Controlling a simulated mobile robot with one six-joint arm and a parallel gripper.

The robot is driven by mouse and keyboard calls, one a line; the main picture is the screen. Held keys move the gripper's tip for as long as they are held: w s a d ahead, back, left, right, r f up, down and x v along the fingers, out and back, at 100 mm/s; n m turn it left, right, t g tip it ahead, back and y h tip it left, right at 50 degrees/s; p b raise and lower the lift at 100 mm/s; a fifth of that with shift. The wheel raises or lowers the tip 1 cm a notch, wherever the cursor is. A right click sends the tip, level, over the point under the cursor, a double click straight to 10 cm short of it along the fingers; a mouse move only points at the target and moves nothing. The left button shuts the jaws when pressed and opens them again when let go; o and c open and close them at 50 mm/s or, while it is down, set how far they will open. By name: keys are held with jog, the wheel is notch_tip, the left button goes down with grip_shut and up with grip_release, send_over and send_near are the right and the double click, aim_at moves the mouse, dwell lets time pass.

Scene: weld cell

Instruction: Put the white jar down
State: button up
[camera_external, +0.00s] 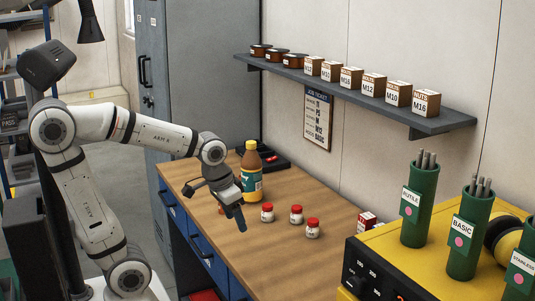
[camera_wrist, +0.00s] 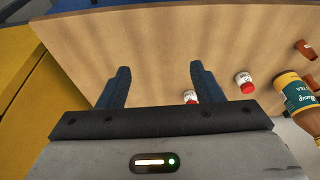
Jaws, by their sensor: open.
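Three white jars with red lids stand upright on the wooden bench: a left one (camera_external: 267,213), a middle one (camera_external: 296,215) and a right one (camera_external: 312,229). I cannot tell which is the task's jar. My gripper (camera_external: 239,214) hangs above the bench's front part, left of the jars. In the wrist view my gripper (camera_wrist: 158,82) is open, with bare wood between its blue fingers. There, one jar (camera_wrist: 244,82) stands clear to the right, and another jar (camera_wrist: 190,97) is partly hidden by the right finger.
A brown bottle (camera_external: 251,174) with a teal and yellow label stands behind my gripper. A yellow machine (camera_external: 385,250) with green rod holders (camera_external: 420,205) stands at right. A small red-and-white box (camera_external: 367,219) is beside it. A wall shelf (camera_external: 360,92) holds small boxes. The bench's front middle is clear.

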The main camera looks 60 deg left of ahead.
jog(key=s+f, duration=0.1)
jog(key=s, duration=0.5)
jog(key=shift+d+f, duration=0.2)
jog(key=shift+d, duration=0.25)
jog(key=shift+o, duration=0.4)
dwell(0.6)
